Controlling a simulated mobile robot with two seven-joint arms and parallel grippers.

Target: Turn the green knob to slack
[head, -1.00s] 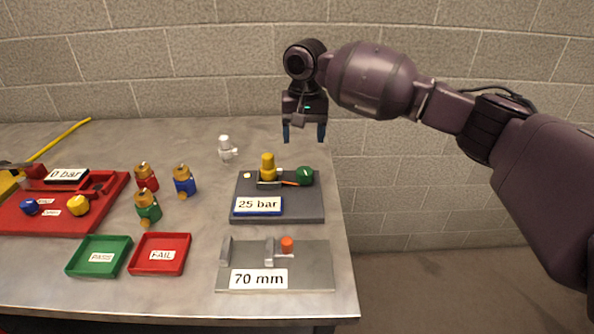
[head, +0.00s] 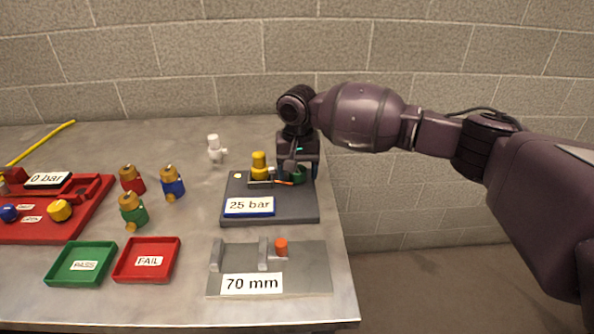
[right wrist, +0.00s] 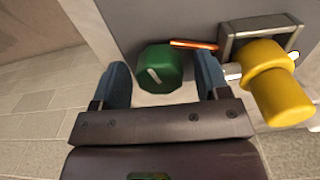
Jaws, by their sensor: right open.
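The green knob (right wrist: 160,68) sits on the dark grey fixture (head: 290,208) labelled "25 bar", near its back right corner. A white mark shows on its face in the right wrist view. In the head view the knob (head: 298,174) is mostly hidden behind my right gripper (head: 299,170). My right gripper is open, with its blue fingers (right wrist: 163,85) on either side of the knob; I cannot tell whether they touch it. An orange pointer (right wrist: 194,45) lies beside the knob. My left gripper is not in view.
A yellow fitting (head: 259,166) stands just left of the knob, close to one finger. A grey "70 mm" fixture (head: 310,270) with an orange knob (head: 281,247) lies in front. Green and red trays, coloured valves and a red "0 bar" fixture (head: 60,222) are at left.

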